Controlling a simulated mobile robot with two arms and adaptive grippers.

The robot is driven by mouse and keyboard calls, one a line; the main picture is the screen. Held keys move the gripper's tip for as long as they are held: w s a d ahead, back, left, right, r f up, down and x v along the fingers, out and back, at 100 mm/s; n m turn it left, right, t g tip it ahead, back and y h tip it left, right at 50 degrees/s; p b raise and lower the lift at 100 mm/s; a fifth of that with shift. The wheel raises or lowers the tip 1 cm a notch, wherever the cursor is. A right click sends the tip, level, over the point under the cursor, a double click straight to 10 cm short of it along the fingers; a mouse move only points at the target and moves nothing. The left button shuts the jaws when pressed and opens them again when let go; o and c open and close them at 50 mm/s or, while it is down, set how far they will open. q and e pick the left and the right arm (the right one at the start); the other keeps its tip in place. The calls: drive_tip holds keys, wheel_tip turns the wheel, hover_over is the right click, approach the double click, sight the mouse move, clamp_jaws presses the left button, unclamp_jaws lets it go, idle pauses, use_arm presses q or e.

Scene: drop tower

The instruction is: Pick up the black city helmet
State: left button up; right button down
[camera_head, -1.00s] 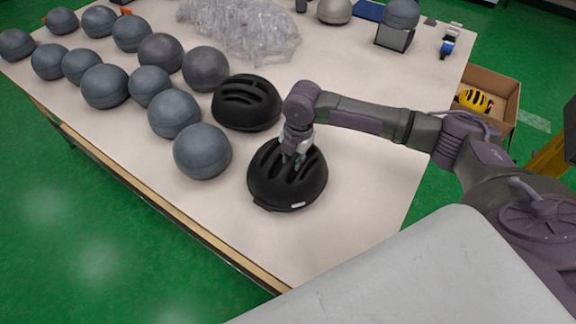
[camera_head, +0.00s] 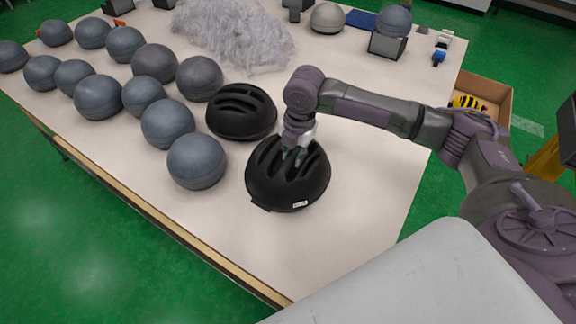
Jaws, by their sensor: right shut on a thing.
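A black helmet with long vents and a small white label (camera_head: 288,188) is at the front middle of the table. My right gripper (camera_head: 296,156) is shut on its top, with the fingers partly in the vents. I cannot tell clearly whether the helmet is clear of the table. A second black helmet (camera_head: 241,112) with slotted vents sits just behind and to the left, apart from the gripper. My left gripper is not in view.
Several grey balls (camera_head: 197,161) stand in rows on the left of the pale table (camera_head: 375,205). Clear plastic wrap (camera_head: 235,35) lies at the back. A cardboard box (camera_head: 497,97) with a yellow helmet (camera_head: 467,103) stands beyond the right edge. The table's front right is clear.

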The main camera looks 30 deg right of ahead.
drive_tip(key=s+d+r+b, duration=0.1)
drive_tip(key=s+d+r, duration=0.4)
drive_tip(key=d, duration=0.4)
drive_tip(key=shift+d+r+b, duration=0.15)
drive_tip(key=shift+r+b, duration=0.15)
drive_tip(key=shift+r, duration=0.2)
